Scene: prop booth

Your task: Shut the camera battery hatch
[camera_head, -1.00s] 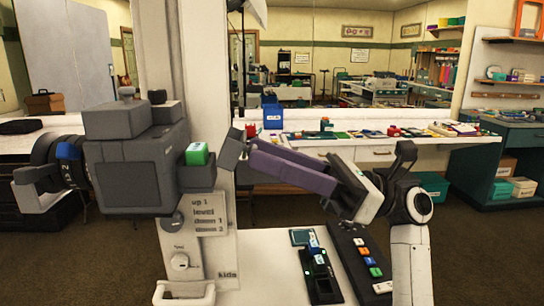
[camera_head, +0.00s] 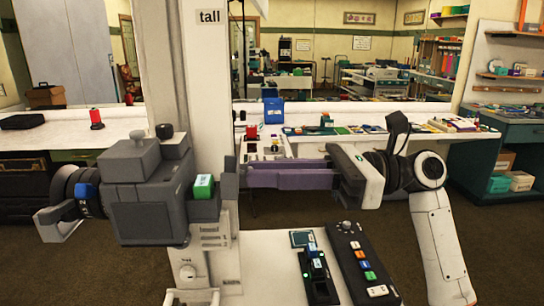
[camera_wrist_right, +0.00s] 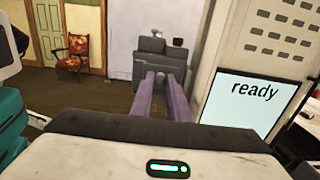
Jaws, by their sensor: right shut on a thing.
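The grey camera (camera_head: 150,210) sits on the white column's left side, its dark lens ring (camera_head: 75,190) pointing left. A green-topped battery (camera_head: 204,187) shows at the bay on the camera's right side. The grey hatch panel (camera_head: 230,184) stands upright right beside the battery. My right gripper (camera_head: 247,176) comes in from the right, its purple fingers level and shut on the hatch panel at their tips. In the wrist view my right gripper (camera_wrist_right: 168,78) reaches to the grey camera (camera_wrist_right: 158,62); the exact contact is hard to see. My left gripper is out of view.
The white column (camera_head: 207,90) rises close behind the camera. A console (camera_head: 360,262) with coloured buttons and a small dark device (camera_head: 318,275) lie on the white table below my right arm. A "ready" screen (camera_wrist_right: 247,103) is close right of my gripper in the wrist view.

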